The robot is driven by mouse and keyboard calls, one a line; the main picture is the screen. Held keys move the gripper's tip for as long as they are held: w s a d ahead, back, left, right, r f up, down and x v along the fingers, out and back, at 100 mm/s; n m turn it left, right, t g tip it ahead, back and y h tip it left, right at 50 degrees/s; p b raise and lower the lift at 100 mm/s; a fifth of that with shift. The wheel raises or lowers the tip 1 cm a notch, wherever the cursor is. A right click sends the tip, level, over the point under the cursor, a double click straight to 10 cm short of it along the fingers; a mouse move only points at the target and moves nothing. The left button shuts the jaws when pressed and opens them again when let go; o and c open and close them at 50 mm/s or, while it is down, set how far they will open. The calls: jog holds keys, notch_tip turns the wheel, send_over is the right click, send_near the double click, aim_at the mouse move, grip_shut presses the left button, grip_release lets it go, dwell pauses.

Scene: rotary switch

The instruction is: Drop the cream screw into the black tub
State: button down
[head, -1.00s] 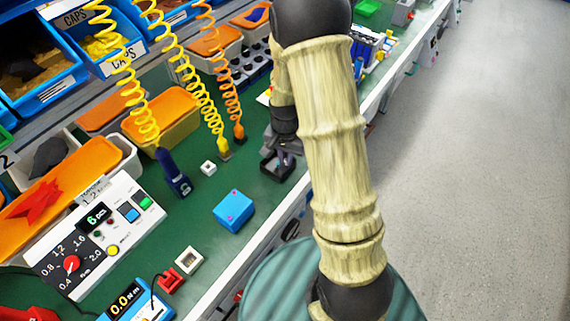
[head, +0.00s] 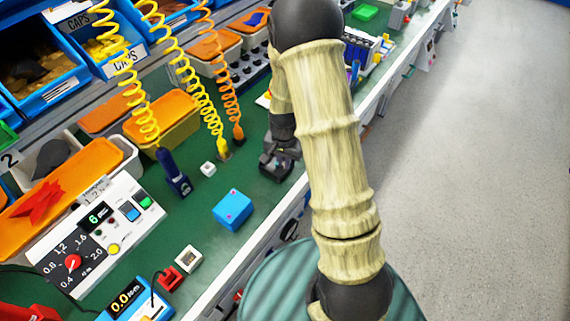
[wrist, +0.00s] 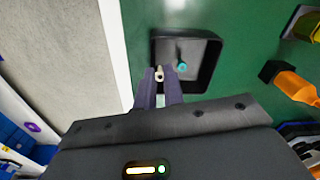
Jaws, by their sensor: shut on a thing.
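The cream screw (wrist: 159,74) shows between the fingertips of my gripper (wrist: 160,79) in the wrist view. The gripper is shut on it. The black tub (wrist: 213,58) is a square open tray on the green bench. In the wrist view, the screw and fingertips overlap the tub's near left part. Their height above its floor is hard to tell. A teal-headed piece (wrist: 182,67) is inside the tub, right of the screw. In the head view, my gripper (head: 277,166) largely hides the tub, and the screw cannot be made out.
A blue cube (head: 233,209) and a small white block (head: 208,169) stand on the bench left of my gripper. A dark blue tool (head: 174,175) hangs on a yellow coil. The white bench edge and grey floor (head: 455,190) are to the right.

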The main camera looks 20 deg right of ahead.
aim_at(285, 171)
jog(key=shift+s+a+f, duration=0.1)
jog(key=shift+s+f, duration=0.3)
jog(key=shift+f, duration=0.4)
jog(key=shift+s+f, duration=0.4)
jog(key=shift+f, duration=0.4)
jog(key=c, duration=1.5)
grip_release()
jog(key=shift+w+d+r+g, duration=0.2)
jog(key=shift+w+r+g, duration=0.15)
jog(key=shift+r, duration=0.35)
notch_tip(285, 171, up, 12)
jog(key=w, duration=0.1)
jog(key=shift+f+p, duration=0.15)
jog(key=shift+p, duration=0.2)
jog(key=shift+a, duration=0.1)
